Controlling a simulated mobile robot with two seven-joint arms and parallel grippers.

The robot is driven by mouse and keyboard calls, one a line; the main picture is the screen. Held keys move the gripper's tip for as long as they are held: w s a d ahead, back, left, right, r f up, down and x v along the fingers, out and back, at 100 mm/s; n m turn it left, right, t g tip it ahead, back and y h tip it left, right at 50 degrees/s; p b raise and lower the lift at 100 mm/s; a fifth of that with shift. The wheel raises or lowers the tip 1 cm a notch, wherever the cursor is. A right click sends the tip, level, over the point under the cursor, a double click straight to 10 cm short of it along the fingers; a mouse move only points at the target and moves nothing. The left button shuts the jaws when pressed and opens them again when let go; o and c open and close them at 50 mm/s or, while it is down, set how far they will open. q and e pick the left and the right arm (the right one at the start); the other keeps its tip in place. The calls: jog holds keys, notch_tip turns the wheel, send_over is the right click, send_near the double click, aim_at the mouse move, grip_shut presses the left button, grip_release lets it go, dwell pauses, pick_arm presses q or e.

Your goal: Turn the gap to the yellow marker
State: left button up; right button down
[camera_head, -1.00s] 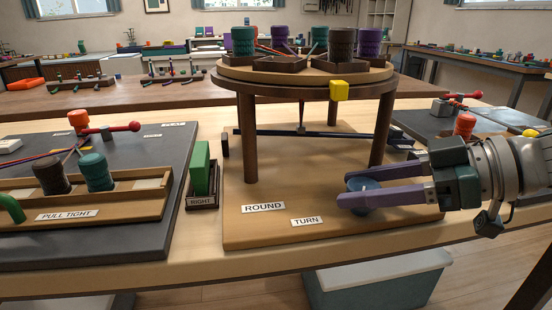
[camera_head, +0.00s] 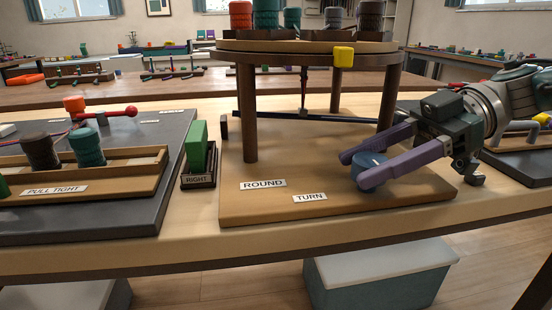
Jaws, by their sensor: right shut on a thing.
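A round wooden turntable (camera_head: 300,47) stands on dark legs over a wooden base. The yellow marker (camera_head: 343,57) sits on the front rim, right of centre. I cannot make out the gap. My right gripper (camera_head: 354,168) has its purple fingers shut on the blue knob (camera_head: 372,170) beside the TURN label (camera_head: 310,197). My left gripper is out of view.
The ROUND label (camera_head: 262,184) lies on the base (camera_head: 290,211). Left of it, a green block (camera_head: 196,147) stands in the RIGHT holder (camera_head: 197,179). Further left is the PULL TIGHT board (camera_head: 56,190) with two bobbins. The base front is clear.

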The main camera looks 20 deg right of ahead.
dwell(0.3)
jog(key=shift+c, duration=1.3)
grip_release()
jog(key=b+v, duration=0.1)
jog(key=v, duration=0.8)
jog(key=shift+w+d+b, duration=0.1)
jog(key=shift+b, duration=0.25)
jog(key=shift+s+d+r, duration=0.2)
jog(key=shift+d, duration=0.15)
